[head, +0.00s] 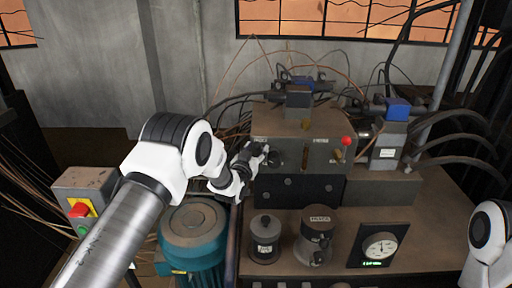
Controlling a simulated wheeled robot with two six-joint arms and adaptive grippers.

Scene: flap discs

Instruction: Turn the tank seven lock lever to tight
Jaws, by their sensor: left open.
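A dark brown control box (318,156) stands on the bench, with small, unreadable labels on its front. A lever with a red knob (346,141) sticks out at the right of that front. A dark round fitting (277,160) sits at its left. I cannot tell which part is the tank seven lock lever. My left gripper (260,153) is open at the left end of the front, beside the round fitting; it hides part of that corner. Contact is unclear. Only a white part of my right arm shows at the right edge; its gripper is out of view.
Two dark canisters (315,238) and a gauge (379,248) with a green display stand on the bench (425,215) in front. A blue-green motor (193,238) and a red-and-green switch box (84,190) are at left. Hoses and blue-topped valves (397,109) crowd the back.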

